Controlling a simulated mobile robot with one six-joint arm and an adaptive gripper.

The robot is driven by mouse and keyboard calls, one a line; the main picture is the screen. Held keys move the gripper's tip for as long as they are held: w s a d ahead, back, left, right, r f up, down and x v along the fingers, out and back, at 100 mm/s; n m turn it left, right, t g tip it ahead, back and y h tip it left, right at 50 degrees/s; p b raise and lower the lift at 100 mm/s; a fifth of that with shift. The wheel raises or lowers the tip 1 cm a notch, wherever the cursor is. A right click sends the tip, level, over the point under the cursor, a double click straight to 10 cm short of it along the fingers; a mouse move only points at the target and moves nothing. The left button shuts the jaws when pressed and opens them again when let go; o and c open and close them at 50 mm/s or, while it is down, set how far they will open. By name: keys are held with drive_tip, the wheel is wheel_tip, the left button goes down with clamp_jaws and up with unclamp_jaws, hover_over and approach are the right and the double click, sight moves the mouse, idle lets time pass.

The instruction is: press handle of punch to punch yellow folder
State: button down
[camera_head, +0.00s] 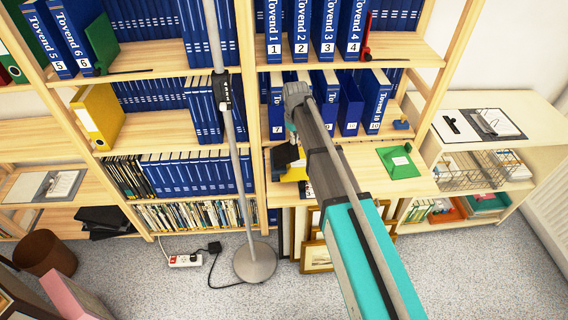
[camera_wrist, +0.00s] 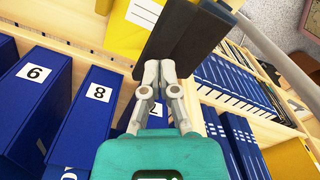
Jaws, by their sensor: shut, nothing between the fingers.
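The punch is a black, blocky device (camera_wrist: 185,42) at the top middle of the wrist view. A yellow folder (camera_wrist: 122,32) with a white label lies against its left side; whether its edge is in the slot is hidden. In the head view the black punch (camera_head: 282,157) and a bit of the yellow folder (camera_head: 296,173) show on the light wood ledge, partly covered by my arm. My gripper (camera_wrist: 160,66) is shut and empty, its fingertips at the lower edge of the black handle; I cannot tell whether they touch. It also shows in the head view (camera_head: 291,135).
Blue binders (camera_head: 374,100) stand on the shelf behind my arm. A green item (camera_head: 399,161) lies on the ledge (camera_head: 362,187) to the right. A grey pole (camera_head: 232,130) rises to the left. A yellow binder (camera_head: 97,116) stands on the left shelf. Framed prints (camera_head: 316,257) lean below.

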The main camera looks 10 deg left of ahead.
sight(294, 148)
drive_tip(key=shift+f, duration=0.15)
drive_tip(key=shift+f+b, duration=2.75)
drive_tip(key=shift+b, duration=0.15)
drive_tip(key=shift+r, duration=0.15)
wheel_tip(294, 148, up, 9)
drive_tip(key=p, duration=0.9)
drive_tip(key=s+d+m, duration=0.3)
drive_tip(key=s+d, duration=0.3)
drive_tip(key=d, duration=0.4)
drive_tip(key=s+d+m, duration=0.3)
drive_tip(key=s+d, duration=0.4)
drive_tip(key=d, duration=0.4)
drive_tip(key=s+d+m, duration=0.3)
drive_tip(key=s+d, duration=0.3)
drive_tip(key=d, duration=0.4)
drive_tip(key=shift+s+d+m, duration=0.3)
